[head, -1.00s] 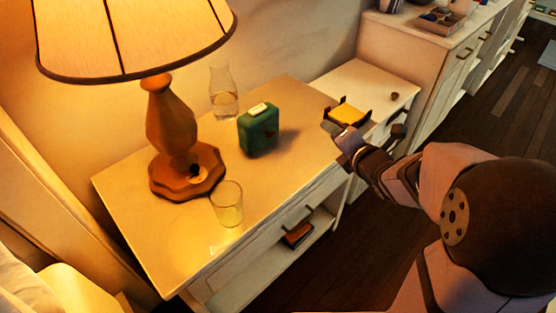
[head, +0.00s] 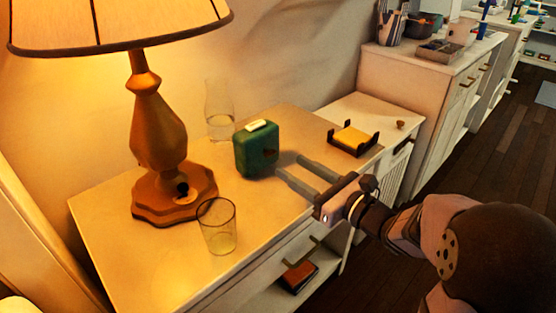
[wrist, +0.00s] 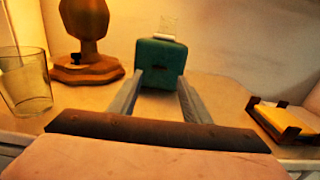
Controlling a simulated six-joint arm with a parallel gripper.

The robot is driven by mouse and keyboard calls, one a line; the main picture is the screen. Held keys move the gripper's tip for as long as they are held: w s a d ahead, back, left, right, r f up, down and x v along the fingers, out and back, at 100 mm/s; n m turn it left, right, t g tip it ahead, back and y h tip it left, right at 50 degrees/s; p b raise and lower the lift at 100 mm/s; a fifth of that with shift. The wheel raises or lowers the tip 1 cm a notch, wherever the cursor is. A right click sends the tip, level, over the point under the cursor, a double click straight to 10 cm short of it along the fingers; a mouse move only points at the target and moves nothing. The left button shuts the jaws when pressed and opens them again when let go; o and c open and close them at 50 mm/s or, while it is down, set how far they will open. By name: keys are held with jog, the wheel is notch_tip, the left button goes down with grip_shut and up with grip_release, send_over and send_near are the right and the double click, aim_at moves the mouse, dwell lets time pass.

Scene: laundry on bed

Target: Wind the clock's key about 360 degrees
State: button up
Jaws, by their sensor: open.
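The green clock (head: 256,149) stands upright on the nightstand, with a pale piece on its top. A small dark spot shows on its side toward my gripper, perhaps the key, too small to tell. In the wrist view the clock (wrist: 160,58) is straight ahead, beyond the fingertips. My gripper (head: 292,172) is open and empty, low over the nightstand to the right of the clock, its two fingers pointing at it. In the wrist view the gripper (wrist: 160,78) has its fingers apart, with the clock's lower part showing between them. I cannot tell whether the fingertips touch it.
A lamp (head: 160,130) and a drinking glass (head: 217,228) stand to the left on the nightstand (head: 130,245). A glass carafe (head: 219,110) stands behind the clock. A dark holder with a yellow pad (head: 353,140) lies to the right. The front middle of the top is clear.

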aim_at(268, 152)
jog(key=shift+x, duration=3.3)
jog(key=shift+s, duration=0.1)
jog(key=shift+c, duration=0.4)
jog(key=shift+f, duration=0.1)
jog(key=c, duration=1)
